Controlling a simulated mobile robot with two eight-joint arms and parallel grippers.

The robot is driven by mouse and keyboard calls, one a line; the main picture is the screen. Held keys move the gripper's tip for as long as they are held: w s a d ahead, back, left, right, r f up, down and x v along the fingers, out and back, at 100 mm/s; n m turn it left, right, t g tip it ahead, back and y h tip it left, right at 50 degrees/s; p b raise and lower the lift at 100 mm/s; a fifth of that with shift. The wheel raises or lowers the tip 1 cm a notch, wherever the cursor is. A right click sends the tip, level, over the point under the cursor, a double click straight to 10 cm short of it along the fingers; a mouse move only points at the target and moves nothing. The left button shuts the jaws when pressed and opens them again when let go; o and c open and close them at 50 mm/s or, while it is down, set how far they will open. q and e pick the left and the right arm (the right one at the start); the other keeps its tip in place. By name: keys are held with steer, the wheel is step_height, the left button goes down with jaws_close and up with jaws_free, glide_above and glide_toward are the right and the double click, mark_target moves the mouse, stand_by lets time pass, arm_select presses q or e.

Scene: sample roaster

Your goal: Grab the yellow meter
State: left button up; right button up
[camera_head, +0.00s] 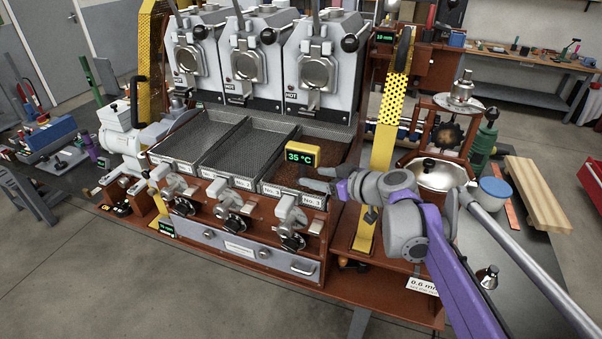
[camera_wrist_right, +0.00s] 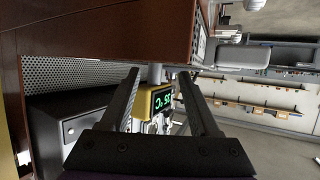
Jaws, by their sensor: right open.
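The yellow meter (camera_head: 302,155) is a small box with a green "35 °C" readout. It is over the brown bed of the right-hand tray, No. 3 (camera_head: 322,150). My right gripper (camera_head: 312,179) is open just in front of and below the meter, coming from the right. In the right wrist view the meter (camera_wrist_right: 154,103) shows sideways between the two open fingers (camera_wrist_right: 160,76). A pale stem runs from the meter toward the brown surface. I cannot tell whether the fingers touch the meter. My left gripper is not in view.
Two more mesh trays, including No. 2 (camera_head: 232,150), lie to the left. Three grey roaster units (camera_head: 250,65) stand behind. A yellow perforated guard (camera_head: 391,100) rises to the right, near my right arm. Valve handles (camera_head: 290,220) sit along the front below the trays.

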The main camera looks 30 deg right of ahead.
mark_target(305, 173)
steer(key=x, duration=0.6)
steer(key=shift+w+d+f, duration=0.1)
steer(key=shift+w+d, duration=0.15)
steer(key=shift+w, duration=0.2)
steer(key=shift+c, duration=0.3)
jaws_close()
